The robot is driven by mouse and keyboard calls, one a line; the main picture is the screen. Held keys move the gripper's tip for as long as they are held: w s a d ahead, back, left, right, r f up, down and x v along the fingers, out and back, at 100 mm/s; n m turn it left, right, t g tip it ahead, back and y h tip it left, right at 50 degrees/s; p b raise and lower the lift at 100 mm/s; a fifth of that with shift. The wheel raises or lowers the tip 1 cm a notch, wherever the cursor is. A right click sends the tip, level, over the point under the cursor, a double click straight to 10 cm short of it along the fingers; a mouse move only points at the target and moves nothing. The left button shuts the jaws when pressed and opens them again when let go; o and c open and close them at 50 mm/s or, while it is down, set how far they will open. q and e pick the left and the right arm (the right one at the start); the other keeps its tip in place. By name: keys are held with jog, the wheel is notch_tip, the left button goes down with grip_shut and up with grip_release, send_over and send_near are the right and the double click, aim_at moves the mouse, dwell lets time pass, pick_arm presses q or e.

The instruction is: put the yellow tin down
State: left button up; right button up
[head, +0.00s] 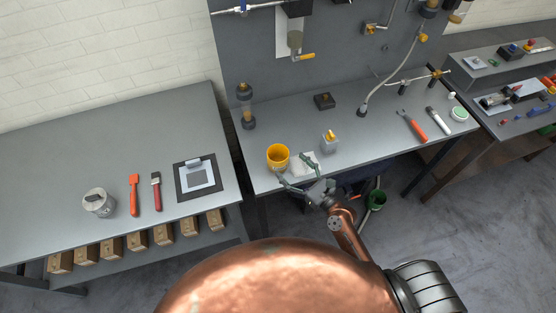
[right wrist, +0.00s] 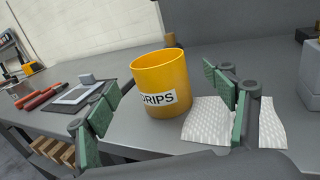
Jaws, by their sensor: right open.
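The yellow tin (head: 278,157) stands upright near the front left of the right-hand bench. In the right wrist view the tin (right wrist: 161,85) is open at the top and has a white label reading "DRIPS" or similar. My right gripper (head: 296,172) is open at the bench's front edge, beside the tin. In the right wrist view its green-padded fingers (right wrist: 165,100) are spread wide, with the tin between and beyond them. I cannot tell whether a finger touches it. My left gripper is not in view.
A white textured cloth (right wrist: 209,120) lies right of the tin, partly behind a finger. A grey block with a yellow top (head: 330,142) stands further right. A clear amber cylinder (head: 247,112) stands behind.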

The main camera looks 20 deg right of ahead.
aim_at(272, 147)
jog(key=x, duration=0.7)
jog(key=shift+w+a+p, duration=0.15)
jog(key=shift+a+p, duration=0.1)
jog(key=shift+p, duration=0.05)
jog(key=shift+c, duration=0.4)
jog(key=c, duration=1.3)
jog(key=shift+r, duration=0.15)
jog(key=shift+r, duration=0.2)
jog(key=s+r+p, duration=0.1)
jog(key=s+r, duration=0.3)
jog(key=s+r+p, duration=0.1)
jog(key=s+r, duration=0.3)
jog(key=s, duration=0.1)
jog(key=s+r+p, duration=0.1)
jog(key=s+r, duration=0.3)
jog(key=s, duration=0.1)
jog(key=shift+d+r+p, duration=0.2)
jog(key=shift+p, duration=0.2)
